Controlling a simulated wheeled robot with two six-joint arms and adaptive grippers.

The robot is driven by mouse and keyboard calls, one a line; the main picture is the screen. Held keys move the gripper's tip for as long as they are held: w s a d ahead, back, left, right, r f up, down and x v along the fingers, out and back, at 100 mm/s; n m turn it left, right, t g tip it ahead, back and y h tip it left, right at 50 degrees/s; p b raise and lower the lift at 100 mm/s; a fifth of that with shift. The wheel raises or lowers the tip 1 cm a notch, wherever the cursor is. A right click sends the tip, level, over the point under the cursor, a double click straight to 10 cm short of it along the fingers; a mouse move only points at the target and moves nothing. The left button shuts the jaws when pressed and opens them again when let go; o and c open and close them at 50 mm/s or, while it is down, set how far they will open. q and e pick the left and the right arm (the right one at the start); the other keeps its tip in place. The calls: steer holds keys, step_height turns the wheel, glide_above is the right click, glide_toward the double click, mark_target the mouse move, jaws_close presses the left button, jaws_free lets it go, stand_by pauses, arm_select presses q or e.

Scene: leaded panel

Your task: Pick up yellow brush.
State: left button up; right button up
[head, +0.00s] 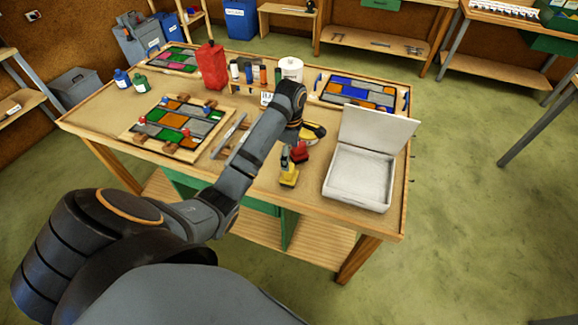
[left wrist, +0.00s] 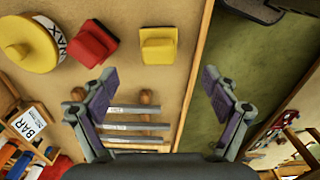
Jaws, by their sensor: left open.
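The yellow brush (head: 289,178) stands on the workbench top near its front edge, in front of the red brush (head: 299,152). In the left wrist view the yellow brush (left wrist: 158,45) is a yellow block at upper middle, beside the red brush (left wrist: 90,43). My left gripper (left wrist: 158,82) is open and empty, its two fingers spread. The yellow brush lies beyond the fingertips, roughly in line with the gap between them, apart from both. My right gripper is not in view.
A yellow wax tin (left wrist: 28,42) stands beyond the red brush. An open white box (head: 358,180) stands to the right. A leaded panel (head: 175,125) lies to the left. Bare bench top surrounds the yellow brush.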

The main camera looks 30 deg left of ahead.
mark_target(289, 174)
arm_select(q)
step_height(289, 174, down, 5)
steer(key=b, duration=0.3)
steer(key=shift+w+b, duration=0.1)
steer(key=shift+b, duration=0.3)
steer(key=shift+a+f+b, duration=0.2)
steer(key=shift+f+b, duration=0.65)
steer(key=shift+b, duration=0.05)
steer(key=shift+a+f+p, duration=0.2)
steer(key=shift+f+p, duration=0.45)
steer(key=shift+f, duration=0.75)
steer(key=shift+c, duration=0.3)
